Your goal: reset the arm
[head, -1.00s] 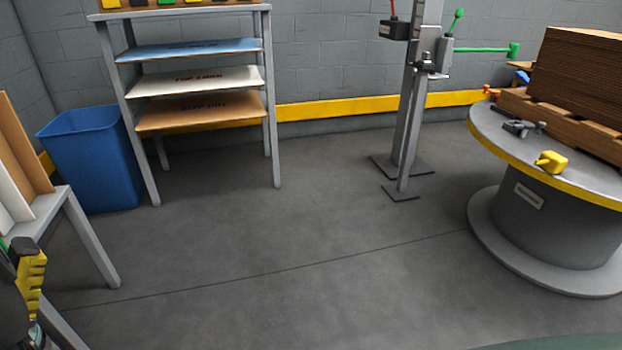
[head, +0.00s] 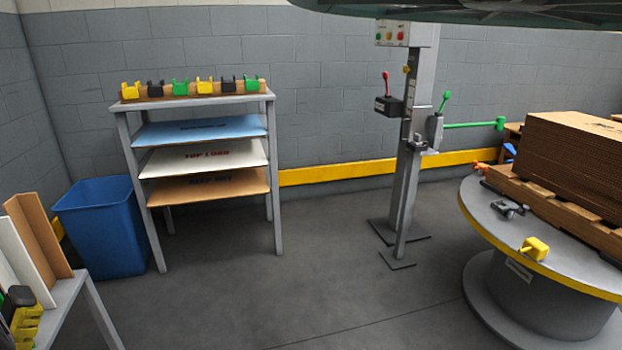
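My gripper does not show in the head view, and no part that I can surely call my arm shows either. Whether it is open or holds anything is hidden.
A grey shelf rack (head: 205,99) with coloured boards stands left, beside a blue bin (head: 101,228). A post with levers (head: 405,160) stands mid-right. A round spool table (head: 480,205) carries stacked cardboard (head: 575,150) and a yellow tool (head: 534,248). A dark disc (head: 470,14) overhangs the top. Middle floor is clear.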

